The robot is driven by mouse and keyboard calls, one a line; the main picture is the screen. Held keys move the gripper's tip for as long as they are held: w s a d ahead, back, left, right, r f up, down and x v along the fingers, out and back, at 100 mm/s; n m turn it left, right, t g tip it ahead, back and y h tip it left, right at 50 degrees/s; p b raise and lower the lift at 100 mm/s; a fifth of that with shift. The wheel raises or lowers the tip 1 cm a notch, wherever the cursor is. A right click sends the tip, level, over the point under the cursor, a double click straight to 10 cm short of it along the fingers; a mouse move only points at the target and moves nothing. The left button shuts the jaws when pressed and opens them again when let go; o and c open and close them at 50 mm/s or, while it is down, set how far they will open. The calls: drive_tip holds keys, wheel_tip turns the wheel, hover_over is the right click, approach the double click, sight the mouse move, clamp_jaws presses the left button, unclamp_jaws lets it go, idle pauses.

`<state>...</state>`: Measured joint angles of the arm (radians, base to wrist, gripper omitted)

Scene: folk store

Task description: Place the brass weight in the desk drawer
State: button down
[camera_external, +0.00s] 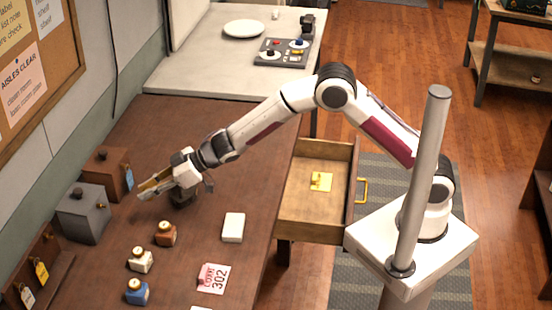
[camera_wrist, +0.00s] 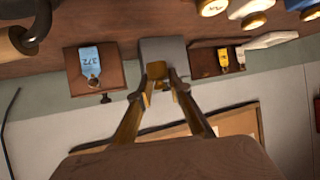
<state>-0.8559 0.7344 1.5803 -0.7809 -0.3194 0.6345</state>
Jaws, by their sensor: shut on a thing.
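My gripper (camera_external: 148,190) is stretched out level over the left part of the brown desk, its fingers pointing toward the wall. In the wrist view its fingertips (camera_wrist: 160,78) are closed on a small brownish-gold piece (camera_wrist: 157,68), which looks like the brass weight. In the external view this piece is too small to make out clearly. The desk drawer (camera_external: 300,222) is pulled open at the desk's right side, with a brass handle. A yellow square (camera_external: 320,181) with a small raised shape lies inside it.
A brown box (camera_external: 107,168) and a grey box (camera_external: 82,215) stand by the wall. A dark round object (camera_external: 182,198) is below my wrist. The space above the drawer is clear.

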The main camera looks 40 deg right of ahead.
hover_over(156, 223)
drive_tip(key=shift+a+f, duration=0.15)
drive_tip(key=shift+f, duration=3)
drive_tip(key=shift+f, duration=1.85)
drive_tip(key=shift+f, duration=0.15)
drive_tip(key=c, duration=2.1)
unclamp_jaws()
drive_tip(key=shift+c, duration=0.2)
drive_tip(key=shift+r, duration=0.2)
